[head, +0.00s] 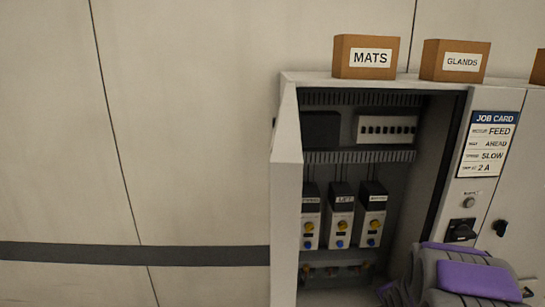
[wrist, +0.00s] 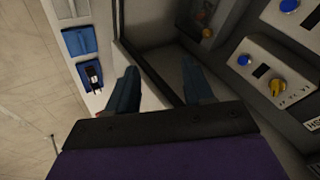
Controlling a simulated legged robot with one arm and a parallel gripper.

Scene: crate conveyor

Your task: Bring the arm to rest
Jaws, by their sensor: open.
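My gripper (wrist: 163,90) shows in the wrist view with its two dark blue fingers apart and nothing between them. It is in front of the open control cabinet (head: 287,130), near the edge between the cabinet's inside and its front panel. In the head view, my purple and grey arm is at the lower right, in front of the cabinet's lower right part. The gripper's fingertips cannot be made out there.
Inside the cabinet are several modules with yellow and blue knobs (head: 341,225). A job card (head: 487,145) and a black switch (head: 460,230) are on the right panel. Boxes marked MATS (head: 366,57) and GLANDS (head: 455,61) stand on top.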

